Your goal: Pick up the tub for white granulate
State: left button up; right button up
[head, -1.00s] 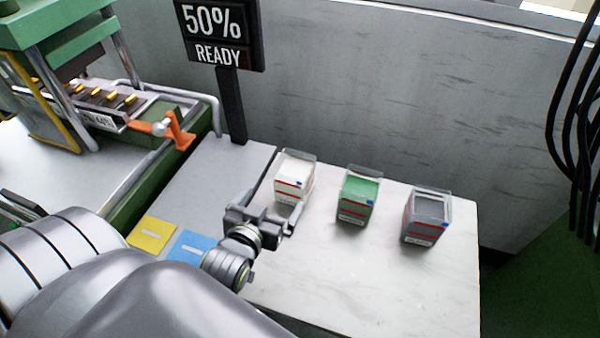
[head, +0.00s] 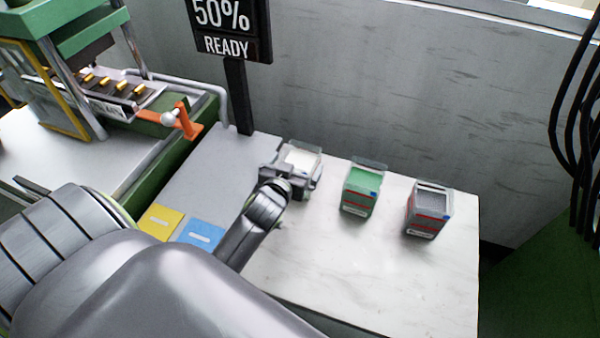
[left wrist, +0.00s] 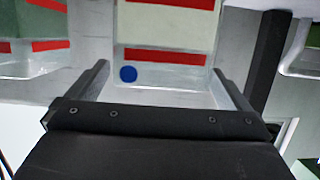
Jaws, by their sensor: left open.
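The tub for white granulate (head: 301,157) stands at the left of the row of tubs on the pale bench. It is clear, with white contents. In the left wrist view the tub (left wrist: 165,40) shows red stripes and a blue dot between the fingers. My left gripper (head: 296,181) is at the tub's near side, its fingers open on either side of it. In the left wrist view the gripper (left wrist: 163,80) is open, with small gaps beside the tub. The tub's lower front is partly hidden by the gripper. My right gripper is not in view.
A green tub (head: 361,190) and a grey tub (head: 428,210) stand to the right on the bench (head: 350,275). A sign on a post (head: 236,95) rises behind. Yellow (head: 159,221) and blue (head: 201,234) squares lie at left. A green machine (head: 70,70) stands far left.

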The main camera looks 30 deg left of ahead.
aim_at(306, 150)
pick_arm(q)
jog(key=x, duration=0.4)
jog(key=c, duration=1.6)
jog(key=shift+c, duration=0.4)
